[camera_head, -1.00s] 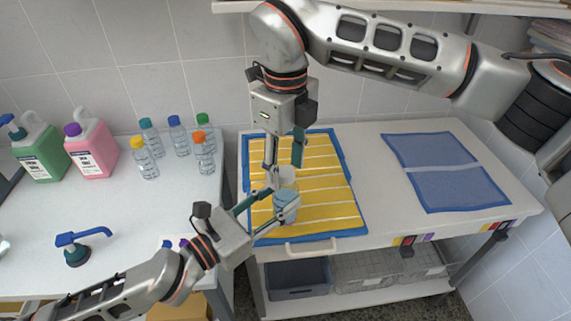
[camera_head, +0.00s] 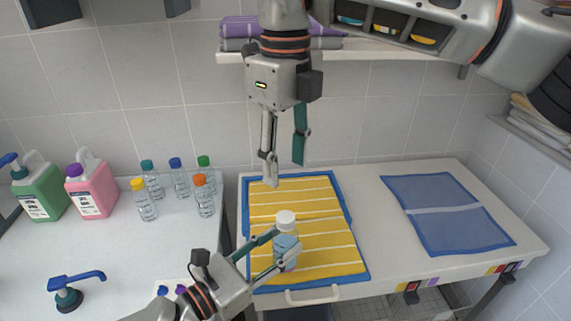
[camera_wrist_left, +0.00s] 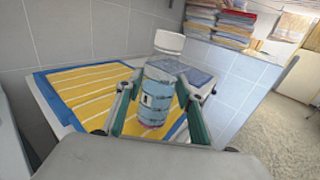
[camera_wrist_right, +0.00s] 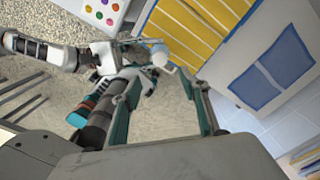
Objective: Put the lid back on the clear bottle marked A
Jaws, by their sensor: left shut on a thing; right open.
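The clear bottle (camera_head: 284,243) is held upright by my left gripper (camera_head: 283,250), which is shut around its body over the yellow mat. A white lid (camera_head: 286,218) sits on top of the bottle. In the left wrist view the lid (camera_wrist_left: 169,42) is above the bottle's neck, and the label (camera_wrist_left: 156,98) faces me with marks too small to read. I cannot tell whether the lid is screwed tight. My right gripper (camera_head: 285,170) is open and empty, pointing down above and behind the bottle, apart from the lid.
Several capped bottles (camera_head: 204,196) and a pink jug (camera_head: 88,188) stand on the left counter. A shelf with purple towels (camera_head: 240,27) hangs above.

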